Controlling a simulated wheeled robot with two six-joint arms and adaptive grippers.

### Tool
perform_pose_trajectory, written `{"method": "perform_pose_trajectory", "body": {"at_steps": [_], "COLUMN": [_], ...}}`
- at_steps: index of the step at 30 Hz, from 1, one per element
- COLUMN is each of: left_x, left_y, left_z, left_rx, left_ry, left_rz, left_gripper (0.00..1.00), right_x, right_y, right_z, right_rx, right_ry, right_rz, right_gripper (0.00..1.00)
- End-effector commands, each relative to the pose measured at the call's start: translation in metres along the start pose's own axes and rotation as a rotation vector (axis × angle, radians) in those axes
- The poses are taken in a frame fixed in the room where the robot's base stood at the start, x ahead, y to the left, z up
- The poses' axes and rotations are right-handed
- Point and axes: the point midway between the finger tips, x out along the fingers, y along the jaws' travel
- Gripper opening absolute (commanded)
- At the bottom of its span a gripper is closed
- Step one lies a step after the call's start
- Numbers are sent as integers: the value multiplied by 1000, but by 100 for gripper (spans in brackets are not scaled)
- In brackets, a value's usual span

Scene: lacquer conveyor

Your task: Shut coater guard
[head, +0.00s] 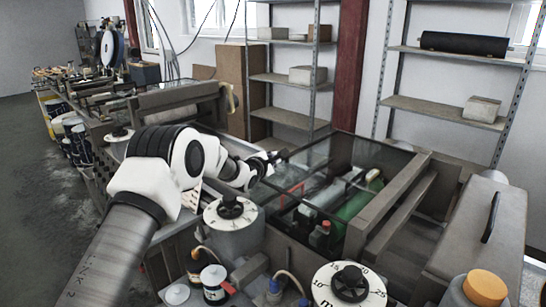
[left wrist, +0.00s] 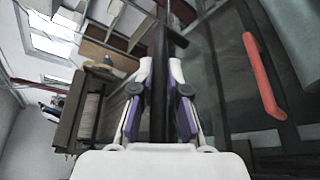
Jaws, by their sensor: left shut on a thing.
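The coater guard (head: 318,152) is a clear panel in a dark frame over the coater, right of centre in the head view. A green roller (head: 358,200) shows beneath or behind it. My left gripper (head: 272,158) is at the frame's far left corner. In the left wrist view, my left gripper (left wrist: 160,95) has its fingers closed on both sides of a dark bar (left wrist: 159,120), which looks like part of the guard frame. A red handle (left wrist: 262,75) lies to the right, apart from the fingers. How far the guard stands open is hard to tell. My right gripper is out of view.
Control boxes with round dials (head: 231,208) and (head: 349,285) stand in front of the coater. Shelves (head: 440,110) line the back wall. Open floor (head: 40,200) lies at left.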

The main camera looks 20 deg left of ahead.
Motion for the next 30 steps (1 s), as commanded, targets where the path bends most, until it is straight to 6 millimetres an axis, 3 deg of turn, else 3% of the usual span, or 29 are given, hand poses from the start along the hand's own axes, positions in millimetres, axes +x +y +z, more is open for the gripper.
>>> {"method": "perform_pose_trajectory", "body": {"at_steps": [1,10,11,12,13,23,26,30], "left_x": [0,0,0,0,0,-3,-14,-43], "left_y": [-9,-14,-15,-15,-15,-12,-11,-10], "left_z": [-4,-6,-6,-7,-7,-6,-5,-4], "left_rx": [3,4,4,4,4,2,1,0], "left_ry": [6,12,12,12,12,11,11,10], "left_rz": [-14,-24,-25,-25,-25,-22,-22,-20], "left_gripper": [0,0,21,35,39,39,39,39], "right_x": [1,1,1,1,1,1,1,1], "right_y": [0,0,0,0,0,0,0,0], "right_z": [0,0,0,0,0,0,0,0], "right_rx": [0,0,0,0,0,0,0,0], "right_ry": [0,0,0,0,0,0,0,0], "right_rz": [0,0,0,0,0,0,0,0], "right_gripper": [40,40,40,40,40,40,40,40]}}
